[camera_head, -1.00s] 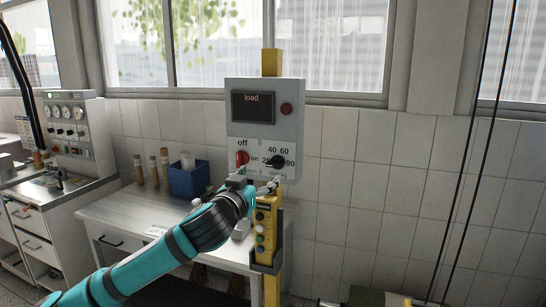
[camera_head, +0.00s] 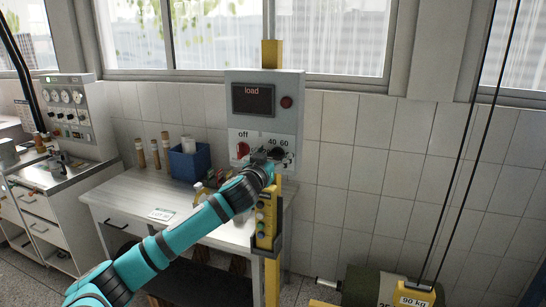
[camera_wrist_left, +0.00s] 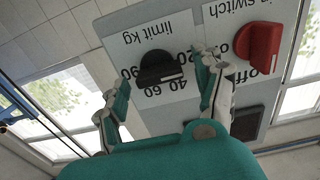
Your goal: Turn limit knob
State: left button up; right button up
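The limit knob is a black dial on the white "limit kg" plate of a grey control box (camera_head: 290,105). In the left wrist view the knob (camera_wrist_left: 160,68) appears upside down, with the numbers 40, 60 and 90 around it. My left gripper (camera_head: 270,166) is at the lower right of the box and partly covers the knob's dial. In the left wrist view my left gripper (camera_wrist_left: 161,72) is open, one finger on either side of the knob. I see gaps; contact is not clear. My right gripper is not in view.
A red main switch knob (camera_head: 243,150) sits left of the limit knob. A yellow button pendant (camera_head: 265,222) hangs below the box. A table (camera_head: 135,195) with a blue bin (camera_head: 189,162) stands left.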

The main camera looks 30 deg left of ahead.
pick_arm(q)
jog(key=c, duration=0.9)
jog(key=shift+c, duration=1.1)
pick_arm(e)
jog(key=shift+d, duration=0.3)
pick_arm(q)
jog(key=shift+m, duration=1.2)
jog(key=m, duration=0.3)
jog(key=shift+d+m, duration=0.1)
jog(key=shift+m, duration=0.2)
jog(key=m, duration=0.5)
jog(key=shift+d+m, duration=0.1)
jog(key=shift+m, duration=0.2)
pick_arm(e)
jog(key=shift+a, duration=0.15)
